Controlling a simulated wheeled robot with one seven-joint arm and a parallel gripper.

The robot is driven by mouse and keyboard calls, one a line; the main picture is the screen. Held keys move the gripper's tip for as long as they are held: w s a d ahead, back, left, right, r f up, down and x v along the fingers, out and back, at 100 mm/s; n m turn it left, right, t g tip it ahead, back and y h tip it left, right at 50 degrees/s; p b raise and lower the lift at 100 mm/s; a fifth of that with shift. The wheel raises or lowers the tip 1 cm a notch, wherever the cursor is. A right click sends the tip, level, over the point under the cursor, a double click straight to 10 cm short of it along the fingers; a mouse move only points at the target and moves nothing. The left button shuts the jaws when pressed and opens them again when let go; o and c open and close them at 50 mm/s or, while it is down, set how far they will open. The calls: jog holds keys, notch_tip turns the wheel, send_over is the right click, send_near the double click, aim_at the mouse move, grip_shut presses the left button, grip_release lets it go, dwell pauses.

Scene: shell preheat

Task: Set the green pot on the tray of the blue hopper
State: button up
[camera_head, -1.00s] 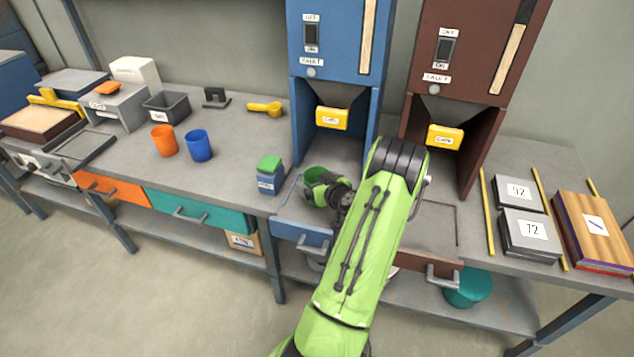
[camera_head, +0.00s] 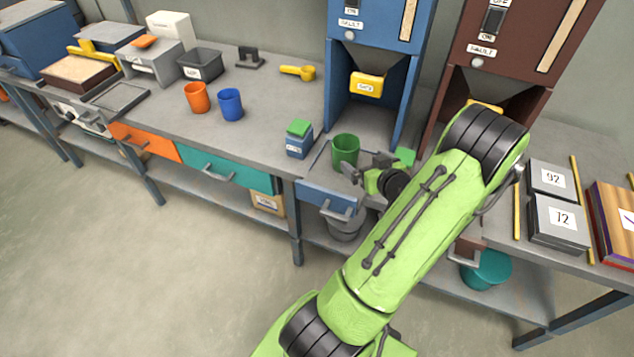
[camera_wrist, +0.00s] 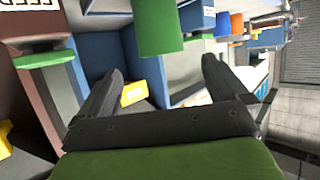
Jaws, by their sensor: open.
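The green pot (camera_head: 345,150) stands upright on the tray area (camera_head: 320,160) in front of the blue hopper (camera_head: 336,90). My gripper (camera_head: 362,167) is open, just right of and in front of the pot. In the wrist view the pot (camera_wrist: 160,27) is beyond the open fingertips (camera_wrist: 160,70), with a visible gap and nothing between the fingers. The pot's underside contact is not clear to see. The blue hopper's yellow-labelled outlet (camera_head: 367,85) is above and behind the pot.
A blue box with a green top (camera_head: 299,138) stands close left of the pot. A flat green piece (camera_head: 405,156) shows behind my gripper. The brown hopper (camera_head: 490,85) is to the right, partly hidden by my arm. Orange (camera_head: 197,97) and blue (camera_head: 230,104) cups stand farther left.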

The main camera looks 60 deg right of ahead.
jog(key=w+a+r+n+y, duration=0.2)
jog(key=w+a+n+y, duration=0.1)
jog(key=w+a, duration=0.35)
jog(key=w+a+r+n+y, duration=0.2)
jog(key=w+a+r+y, duration=0.1)
jog(key=w+a, duration=0.35)
jog(key=w+a+r+n+g+y, duration=0.1)
jog(key=w+a+r+n, duration=0.1)
jog(key=a, duration=0.4)
jog(key=w+a+r+n+g+y, duration=0.1)
jog(key=w+a+g+y, duration=0.1)
jog(key=a, duration=0.4)
jog(key=s+a+r+g, duration=0.1)
jog(key=s+a+r, duration=0.1)
jog(key=a, duration=0.3)
jog(key=s+a+r+g, duration=0.1)
jog(key=s+a+r, duration=0.1)
jog(key=a, duration=0.4)
jog(key=s+a+r, duration=0.2)
jog(key=s, duration=0.3)
jog(key=s+a+r+h, duration=0.1)
jog(key=s+a, duration=0.2)
jog(key=s, duration=0.2)
jog(key=shift+r+m, duration=0.35)
jog(key=shift+m, duration=0.05)
jog(key=shift+a, duration=0.1)
